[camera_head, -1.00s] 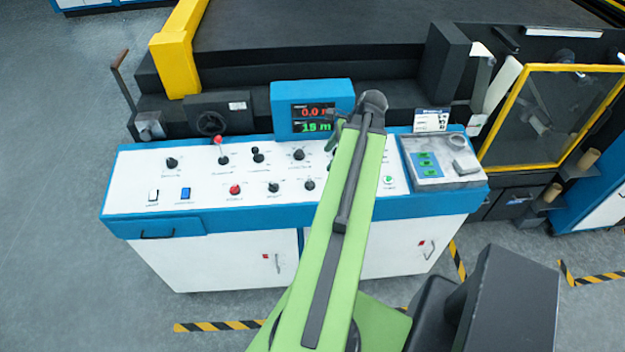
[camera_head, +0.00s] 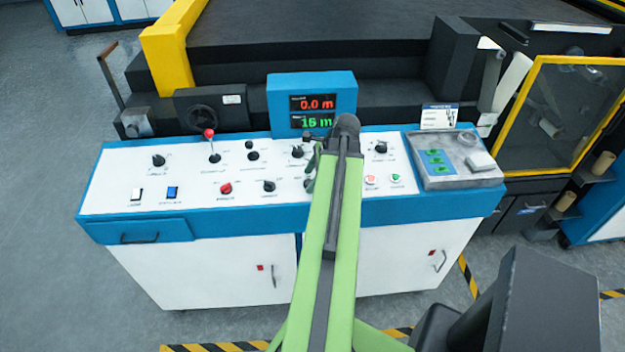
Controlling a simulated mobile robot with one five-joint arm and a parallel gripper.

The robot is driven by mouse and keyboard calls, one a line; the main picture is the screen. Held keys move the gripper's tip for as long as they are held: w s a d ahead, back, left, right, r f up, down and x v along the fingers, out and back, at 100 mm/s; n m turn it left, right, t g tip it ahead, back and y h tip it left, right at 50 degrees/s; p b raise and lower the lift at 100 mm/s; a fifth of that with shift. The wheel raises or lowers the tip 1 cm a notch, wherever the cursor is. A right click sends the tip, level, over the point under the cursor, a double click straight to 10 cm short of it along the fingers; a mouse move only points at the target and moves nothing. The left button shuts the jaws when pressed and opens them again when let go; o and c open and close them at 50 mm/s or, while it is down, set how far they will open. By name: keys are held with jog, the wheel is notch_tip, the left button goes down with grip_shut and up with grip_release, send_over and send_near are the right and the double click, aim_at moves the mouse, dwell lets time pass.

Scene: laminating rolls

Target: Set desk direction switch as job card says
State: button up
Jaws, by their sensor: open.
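The control desk (camera_head: 240,225) has a white sloped top with several black knobs, a red-tipped lever (camera_head: 211,140), a red button (camera_head: 225,188) and rocker switches. The labels are too small to read, so I cannot tell which control is the direction switch. A white card with a blue header (camera_head: 440,116), perhaps the job card, stands at the desk's back right; its text is unreadable. My gripper (camera_head: 312,160) is over the middle of the panel, largely hidden by my green arm. It looks open and empty, and I cannot tell whether it touches a knob (camera_head: 297,151).
A blue display (camera_head: 312,104) shows a red 0.0 m above a green reading. A grey tray (camera_head: 452,160) with green pieces sits at the desk's right end. Dark machinery and a yellow-framed guard (camera_head: 520,95) stand behind. The floor at left is free.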

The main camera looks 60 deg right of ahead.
grip_shut()
jog(key=shift+d+r, duration=0.1)
jog(key=shift+d, duration=0.3)
jog(key=shift+s+a, duration=0.1)
jog(key=shift+a, duration=0.15)
jog(key=shift+n, duration=0.5)
jog(key=n, duration=0.1)
jog(key=n+g, duration=0.1)
jog(key=n, duration=0.1)
jog(key=n+y+p, duration=0.1)
jog(key=shift+w+n+g, duration=0.3)
jog(key=shift+n+g+y, duration=0.3)
jog(key=shift+n+g, duration=0.3)
jog(key=shift+n, duration=0.9)
